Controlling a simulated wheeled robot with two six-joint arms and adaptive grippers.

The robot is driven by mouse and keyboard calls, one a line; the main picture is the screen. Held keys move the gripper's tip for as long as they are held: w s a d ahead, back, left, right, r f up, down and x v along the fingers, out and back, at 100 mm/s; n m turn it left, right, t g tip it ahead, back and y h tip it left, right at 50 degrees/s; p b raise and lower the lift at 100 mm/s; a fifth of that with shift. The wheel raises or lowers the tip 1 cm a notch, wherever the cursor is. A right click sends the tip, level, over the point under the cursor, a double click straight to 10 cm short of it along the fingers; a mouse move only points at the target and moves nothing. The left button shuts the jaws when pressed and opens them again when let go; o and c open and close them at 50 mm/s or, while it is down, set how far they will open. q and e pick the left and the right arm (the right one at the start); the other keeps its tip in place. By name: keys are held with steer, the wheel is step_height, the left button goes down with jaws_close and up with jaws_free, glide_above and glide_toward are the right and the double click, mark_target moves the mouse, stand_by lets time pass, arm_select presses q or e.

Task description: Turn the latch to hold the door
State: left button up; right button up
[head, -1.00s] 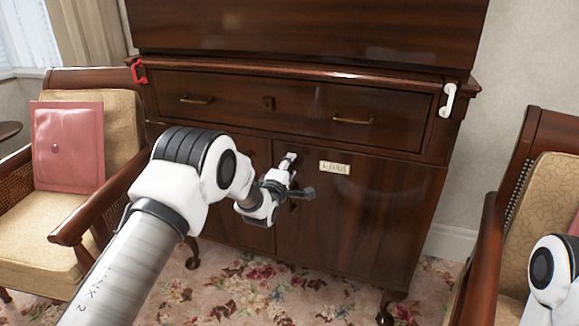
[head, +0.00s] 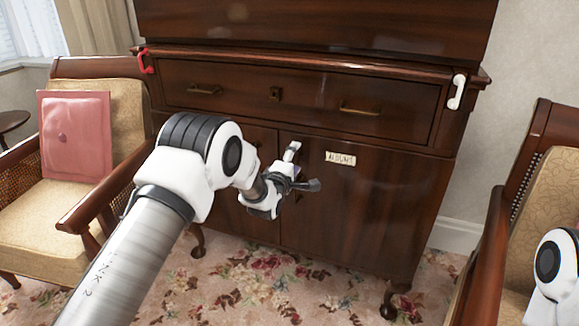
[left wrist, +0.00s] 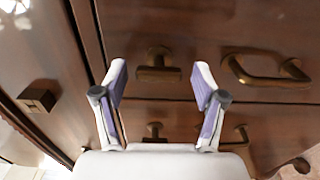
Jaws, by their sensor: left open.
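The dark wooden cabinet has a left door (head: 237,216) and a labelled right door (head: 365,205), which look shut. My left gripper (head: 297,170) is open and empty in front of the middle seam. In the left wrist view it (left wrist: 161,85) is turned sideways, with its purple-padded fingers apart. A small brass T-shaped turn piece (left wrist: 157,68), apparently the latch, shows between and beyond the fingertips; contact is not visible. A second such piece (left wrist: 155,130) is across the seam. Brass pulls (left wrist: 265,72) (left wrist: 238,135) are beside them. The head view hides these fittings behind my gripper. My right gripper is out of view.
A drawer (head: 300,95) with brass handles runs above the doors. Armchairs stand at the left (head: 85,165) and right (head: 535,190). A red handset-like object (head: 147,62) and a white one (head: 457,92) are at the cabinet's sides. Floral carpet (head: 245,285) is open in front.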

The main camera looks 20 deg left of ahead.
arm_select(q)
steer(key=s, duration=1.1)
steer(key=shift+a, duration=0.2)
steer(key=shift+s, duration=0.1)
